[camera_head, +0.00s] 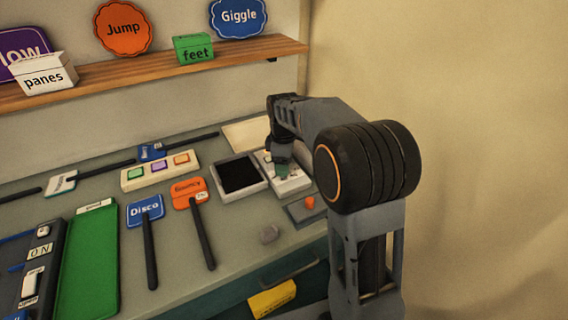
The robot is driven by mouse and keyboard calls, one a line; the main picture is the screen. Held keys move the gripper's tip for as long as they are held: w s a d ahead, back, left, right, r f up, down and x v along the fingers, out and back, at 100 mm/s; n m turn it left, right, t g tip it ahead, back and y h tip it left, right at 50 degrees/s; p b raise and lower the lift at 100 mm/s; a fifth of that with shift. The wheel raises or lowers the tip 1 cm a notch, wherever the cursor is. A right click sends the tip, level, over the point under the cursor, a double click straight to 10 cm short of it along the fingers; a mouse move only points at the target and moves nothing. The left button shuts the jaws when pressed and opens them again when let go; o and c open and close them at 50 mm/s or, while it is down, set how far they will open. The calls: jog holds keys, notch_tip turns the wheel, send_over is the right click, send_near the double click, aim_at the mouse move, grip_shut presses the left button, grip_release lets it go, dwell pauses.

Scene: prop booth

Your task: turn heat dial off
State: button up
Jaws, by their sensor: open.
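My gripper (281,164) points down over a small white panel (293,187) at the right of the counter. Its fingers are small here but look apart, and I see nothing held. The gripper and wrist hide part of this panel. Small dark and reddish marks show on it, but I cannot read them or tell whether a dial lies under the fingers. A grey plate with an orange knob (309,203) sits just in front of the panel. No label reading heat is legible, so I cannot tell which part is the heat dial or how it is set.
A dark-centred tray (239,175) lies left of the panel. A button box (160,170), the Disco sign (145,209), an orange sign (189,192) and a green board (90,262) lie further left. A shelf (150,68) runs above.

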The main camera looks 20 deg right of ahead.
jog(key=shift+f, duration=0.15)
jog(key=c, duration=0.9)
jog(key=shift+m, duration=0.3)
jog(key=m+p, duration=0.2)
jog(key=m, duration=0.2)
jog(key=m+p, duration=0.1)
jog(key=m, duration=0.4)
jog(key=m+p, duration=0.1)
jog(key=m, duration=0.4)
jog(key=shift+m+p, duration=0.3)
jog(key=shift+m, duration=0.1)
jog(key=m, duration=0.4)
jog(key=shift+p, duration=0.3)
jog(key=shift+m, duration=0.4)
